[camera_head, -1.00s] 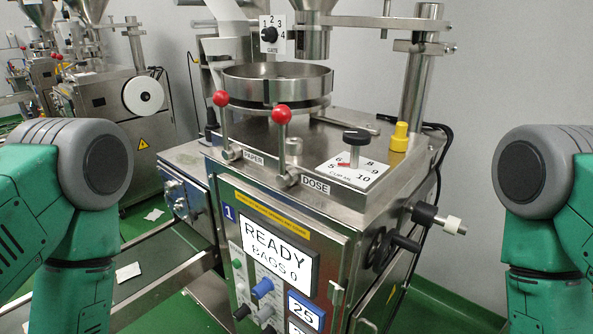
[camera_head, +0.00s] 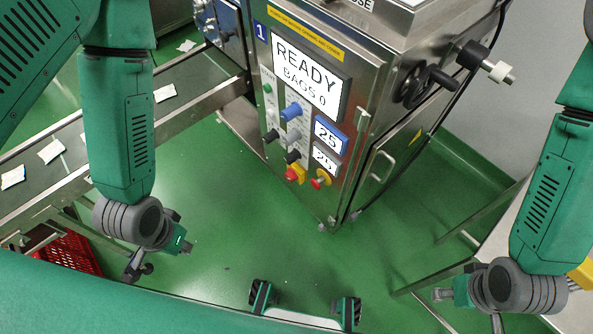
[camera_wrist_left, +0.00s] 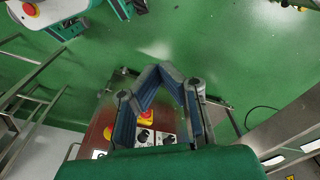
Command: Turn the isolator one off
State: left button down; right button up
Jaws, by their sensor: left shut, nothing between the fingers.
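The machine marked 1 (camera_head: 262,32) stands in the centre of the head view. The exact angle of the switch handle is too small to tell. My left gripper (camera_wrist_left: 160,68) is shut and empty, apart from the panel. In the head view it hangs low left (camera_head: 137,266). My right gripper (camera_head: 495,320) is low right, cut by the frame edge.
Blue, grey and black knobs (camera_head: 292,110) sit above the switch. A handwheel (camera_head: 412,87) sticks out on the machine's right side. A conveyor (camera_head: 115,108) with white bags runs at left, above a red crate (camera_head: 70,253). Green floor (camera_head: 225,220) before the machine is clear.

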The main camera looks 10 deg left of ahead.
aim_at(290, 175)
jog(key=j+z, duration=0.35)
jog(key=k+j+z, duration=0.1)
jog(key=z, duration=0.3)
jog(key=k+j+z, duration=0.1)
jog(key=z, duration=0.25)
jog(key=j, duration=0.1)
